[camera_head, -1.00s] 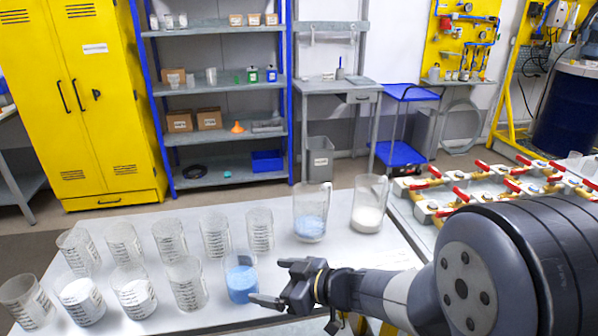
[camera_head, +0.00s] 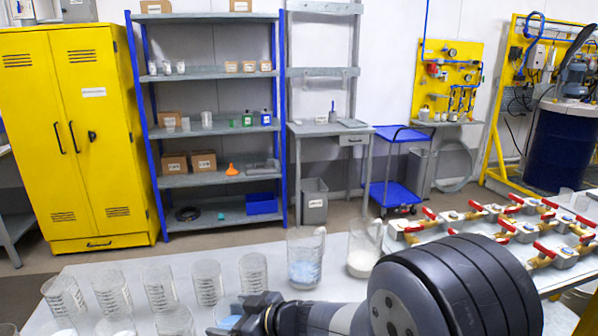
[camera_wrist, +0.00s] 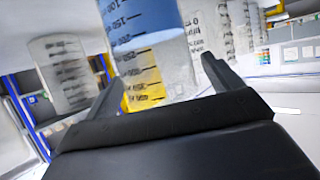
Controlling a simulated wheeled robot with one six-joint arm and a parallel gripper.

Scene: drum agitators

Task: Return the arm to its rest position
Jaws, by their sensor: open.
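My gripper (camera_head: 233,315) is open, low in the head view, its fingers pointing left. A clear beaker with blue contents (camera_head: 222,309) is at the fingers, partly hidden by them and cut by the bottom edge. In the wrist view a graduated beaker with blue contents (camera_wrist: 143,25) appears between the two open fingers; whether they touch it I cannot tell. My arm stretches low across the table from the right.
Several clear beakers (camera_head: 160,288) stand left of the gripper on the white table (camera_head: 135,265). A jug with blue contents (camera_head: 304,272) and a jug with white contents (camera_head: 362,262) stand behind my arm. Red-handled valves (camera_head: 500,222) are at right.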

